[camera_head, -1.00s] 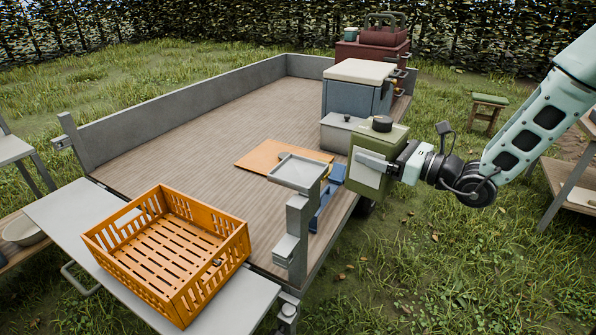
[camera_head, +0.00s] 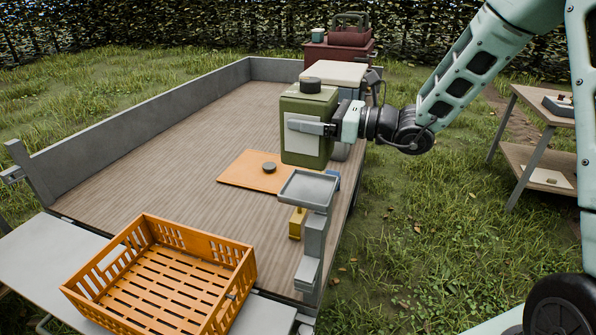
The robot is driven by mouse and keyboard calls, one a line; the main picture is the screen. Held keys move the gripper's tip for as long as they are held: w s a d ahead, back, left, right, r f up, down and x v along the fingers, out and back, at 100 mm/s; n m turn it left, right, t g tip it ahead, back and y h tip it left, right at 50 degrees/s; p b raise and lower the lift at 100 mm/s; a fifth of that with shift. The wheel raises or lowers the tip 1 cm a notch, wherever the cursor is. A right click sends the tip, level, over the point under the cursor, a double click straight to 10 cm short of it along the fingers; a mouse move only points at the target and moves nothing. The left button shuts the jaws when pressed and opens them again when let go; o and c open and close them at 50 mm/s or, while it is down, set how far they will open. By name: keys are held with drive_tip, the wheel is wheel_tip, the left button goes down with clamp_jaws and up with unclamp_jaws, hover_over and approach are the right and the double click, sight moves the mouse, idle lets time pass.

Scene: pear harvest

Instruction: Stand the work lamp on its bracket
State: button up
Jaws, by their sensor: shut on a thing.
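The work lamp (camera_head: 321,104) is an olive-green box with a pale front panel and a dark round cap on top. My gripper (camera_head: 312,127) is shut on it from the right, one grey finger lying across the pale panel. The lamp is upright, held in the air above the right side of the trailer bed. The bracket (camera_head: 309,187) is a small grey tray with a raised rim on top of a grey post at the trailer's near right corner. The lamp is above and behind the bracket in the picture, apart from it.
An orange crate (camera_head: 238,268) stands on the pale tailgate shelf (camera_head: 35,256). An orange board (camera_head: 240,178) with a dark round piece (camera_head: 269,167) lies on the trailer bed (camera_head: 205,135). A yellow object (camera_head: 297,223) is beside the post. A cool box (camera_head: 335,72) stands behind the lamp.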

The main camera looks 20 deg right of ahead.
drive_tip(key=shift+f+p, duration=0.35)
drive_tip(key=shift+f, duration=3.95)
drive_tip(key=shift+f, duration=0.1)
drive_tip(key=shift+f, duration=0.1)
drive_tip(key=o, duration=1.4)
drive_tip(key=shift+r, duration=0.2)
drive_tip(key=b+v, duration=0.2)
drive_tip(key=v, duration=1)
drive_tip(key=shift+f+b, duration=0.1)
drive_tip(key=shift+b, duration=0.25)
